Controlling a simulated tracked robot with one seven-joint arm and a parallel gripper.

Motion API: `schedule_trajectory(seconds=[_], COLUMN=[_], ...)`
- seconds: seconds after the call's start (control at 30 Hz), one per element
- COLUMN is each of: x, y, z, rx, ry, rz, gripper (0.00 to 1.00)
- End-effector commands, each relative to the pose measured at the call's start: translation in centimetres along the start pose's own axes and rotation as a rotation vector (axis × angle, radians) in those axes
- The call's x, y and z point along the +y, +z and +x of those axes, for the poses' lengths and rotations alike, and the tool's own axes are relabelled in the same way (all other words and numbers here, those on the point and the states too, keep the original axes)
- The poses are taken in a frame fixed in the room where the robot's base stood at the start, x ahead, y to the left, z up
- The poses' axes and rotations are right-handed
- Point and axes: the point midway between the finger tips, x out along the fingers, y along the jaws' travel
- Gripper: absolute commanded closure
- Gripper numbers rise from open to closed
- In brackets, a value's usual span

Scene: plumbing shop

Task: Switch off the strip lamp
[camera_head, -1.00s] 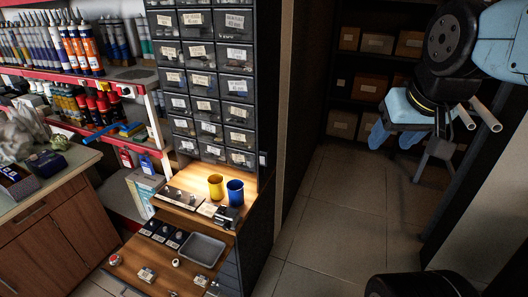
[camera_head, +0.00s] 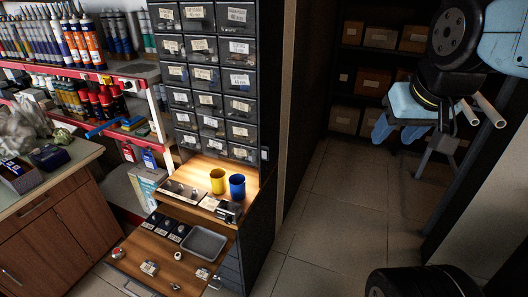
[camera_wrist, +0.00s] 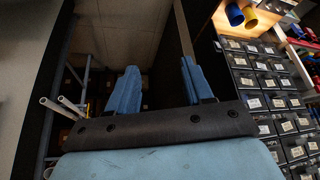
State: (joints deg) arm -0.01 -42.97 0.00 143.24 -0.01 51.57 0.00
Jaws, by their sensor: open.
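The strip lamp itself is hidden in the head view. Warm light falls on the wooden shelf (camera_head: 196,172) under the drawer cabinet, so the lamp looks lit. A small pale fitting (camera_head: 264,155) sits on the cabinet's right edge near the lit niche; I cannot tell whether it is the switch. My gripper (camera_head: 397,132) is at the upper right of the head view, well apart from the cabinet. In the wrist view its two blue fingers (camera_wrist: 160,88) are spread and empty. The lit niche also shows at the top right there.
A yellow cup (camera_head: 217,181) and a blue cup (camera_head: 237,187) stand in the niche. A grey tray (camera_head: 205,243) and small fittings lie on the lower board. The drawer cabinet (camera_head: 210,75) stands left of the open tiled floor (camera_head: 335,215). Boxes fill shelves behind my gripper.

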Motion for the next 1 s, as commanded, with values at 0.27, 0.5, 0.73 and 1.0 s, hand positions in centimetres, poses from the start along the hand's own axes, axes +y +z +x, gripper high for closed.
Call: schedule_trajectory(seconds=[0.27,0.5,0.73,1.0], x=[0.1,0.3,0.2,-0.4], y=[-0.6,-1.5,-2.4,-3.5], z=[1.4,4.5,7.7,11.5], rx=[-0.062,-0.188,-0.303,-0.424], ry=[0.013,0.055,0.108,0.185], rz=[-0.057,-0.188,-0.327,-0.505], gripper=[0.77,1.00,1.00,1.00])
